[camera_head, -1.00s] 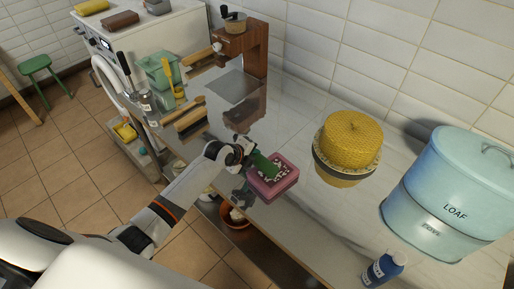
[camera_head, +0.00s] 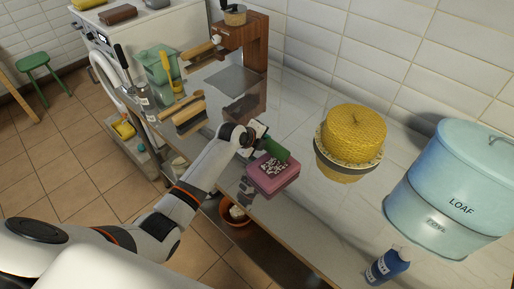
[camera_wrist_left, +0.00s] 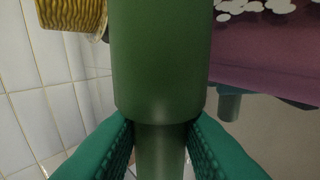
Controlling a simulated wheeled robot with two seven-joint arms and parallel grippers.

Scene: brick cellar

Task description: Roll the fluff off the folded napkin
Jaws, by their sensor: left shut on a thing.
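The folded napkin (camera_head: 270,183) is a pink stack near the counter's front edge, with white fluff (camera_head: 272,167) on its top. My left gripper (camera_head: 258,140) is shut on a green roller (camera_head: 276,149) at the napkin's far side. I cannot tell whether the roller touches the napkin. In the left wrist view, the teal fingers (camera_wrist_left: 160,140) grip the narrow end below the wide green cylinder of the roller (camera_wrist_left: 158,60). The napkin (camera_wrist_left: 265,60) and the fluff (camera_wrist_left: 265,8) show at the upper right there. My right gripper is not in view.
A yellow cake-like item (camera_head: 352,133) stands on the counter right of the napkin. A blue LOAF tin (camera_head: 445,195) and a blue bottle (camera_head: 387,266) are farther right. Brushes (camera_head: 185,113) and a wooden stand (camera_head: 241,50) are at the left.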

